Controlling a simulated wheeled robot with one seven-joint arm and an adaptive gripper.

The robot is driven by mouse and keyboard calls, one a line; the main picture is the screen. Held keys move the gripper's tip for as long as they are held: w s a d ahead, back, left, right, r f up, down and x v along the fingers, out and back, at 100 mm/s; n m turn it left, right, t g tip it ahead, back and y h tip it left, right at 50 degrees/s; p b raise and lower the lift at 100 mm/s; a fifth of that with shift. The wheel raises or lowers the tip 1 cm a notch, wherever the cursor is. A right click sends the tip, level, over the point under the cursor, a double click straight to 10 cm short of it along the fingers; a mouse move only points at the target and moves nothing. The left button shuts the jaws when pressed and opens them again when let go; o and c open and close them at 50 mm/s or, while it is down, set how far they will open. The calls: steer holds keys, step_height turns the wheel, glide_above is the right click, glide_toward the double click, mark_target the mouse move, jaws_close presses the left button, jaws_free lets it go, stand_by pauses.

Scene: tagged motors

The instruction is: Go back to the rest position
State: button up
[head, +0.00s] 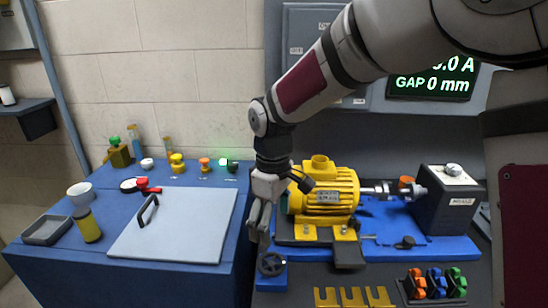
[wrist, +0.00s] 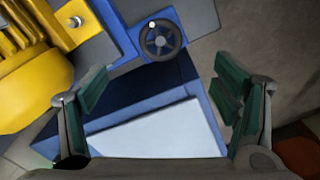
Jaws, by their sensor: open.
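My gripper (head: 262,220) points downward in the head view, just left of the yellow motor (head: 325,193). Its two green-padded fingers stand wide apart in the wrist view (wrist: 165,100), with nothing between them. A small dark handwheel (head: 271,264) on the blue base lies below the gripper; it also shows at the top of the wrist view (wrist: 161,40). The yellow motor shows at the left of the wrist view (wrist: 35,70). My arm reaches down from the upper right and hides part of the wall behind it.
A blue cabinet (head: 60,270) at left carries a pale lid (head: 180,225) with a black handle, a grey tray (head: 47,230) and several small items. A grey box (head: 445,205) stands right of the motor. Yellow shims (head: 353,297) and coloured clips (head: 436,282) lie in front.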

steer(key=s+d+r+m+t, duration=0.4)
steer(key=s+d+r+m, duration=0.5)
steer(key=s+d+r, duration=0.6)
steer(key=s+d+f+m, duration=0.3)
steer(key=s+d, duration=0.1)
steer(key=s, duration=0.4)
steer(key=shift+d+t, duration=0.4)
